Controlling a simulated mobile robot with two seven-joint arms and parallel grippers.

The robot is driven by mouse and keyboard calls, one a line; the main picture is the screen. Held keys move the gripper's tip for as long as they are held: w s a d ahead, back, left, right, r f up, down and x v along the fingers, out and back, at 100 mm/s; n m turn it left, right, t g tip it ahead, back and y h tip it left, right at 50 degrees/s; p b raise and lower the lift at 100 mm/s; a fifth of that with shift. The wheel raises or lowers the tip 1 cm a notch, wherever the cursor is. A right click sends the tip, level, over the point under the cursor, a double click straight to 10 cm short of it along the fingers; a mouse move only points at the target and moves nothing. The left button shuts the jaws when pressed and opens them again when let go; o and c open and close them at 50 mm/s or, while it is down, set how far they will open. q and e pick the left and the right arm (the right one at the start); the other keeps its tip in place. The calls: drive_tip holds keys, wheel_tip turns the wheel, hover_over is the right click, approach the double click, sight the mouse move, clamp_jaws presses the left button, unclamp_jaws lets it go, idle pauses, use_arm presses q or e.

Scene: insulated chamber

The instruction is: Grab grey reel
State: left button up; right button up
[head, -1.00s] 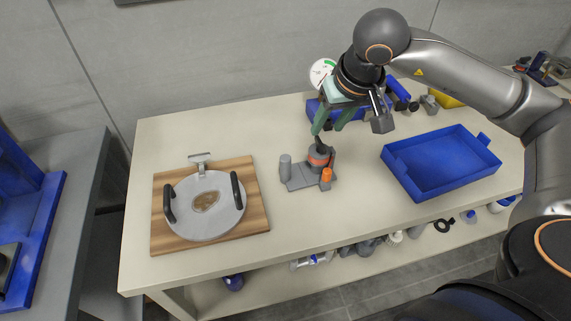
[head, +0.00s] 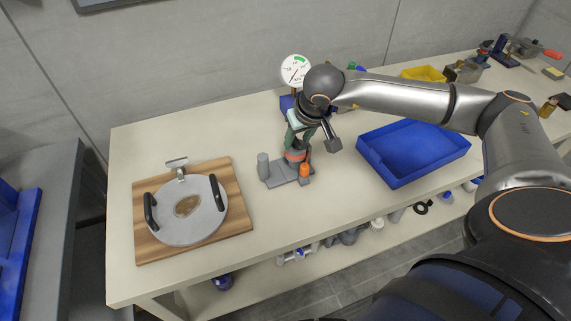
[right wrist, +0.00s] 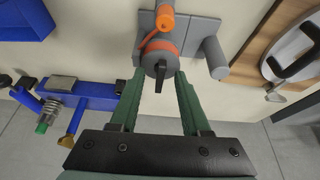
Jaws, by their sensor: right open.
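The grey reel (head: 293,157), a round body with an orange band, stands on a grey base plate (head: 278,180) on the bench. In the right wrist view the reel (right wrist: 150,66) has a black knob on its top, and an orange strand runs to an orange cylinder (right wrist: 165,20). My right gripper (head: 297,139) is just above the reel, pointing down. In the right wrist view its green fingers (right wrist: 158,88) are open, with their tips close to the reel's near edge on either side. Whether they touch it is unclear. My left gripper is out of view.
A grey post (head: 263,166) stands on the same base, left of the reel. A wooden board (head: 145,245) with a handled round plate (head: 205,225) lies left. An empty blue tray (head: 400,178) is right. A dial gauge (head: 295,70) stands behind.

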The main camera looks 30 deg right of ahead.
drive_tip(key=shift+w+f, duration=0.1)
drive_tip(key=shift+f, duration=0.2)
clamp_jaws()
idle(1.2)
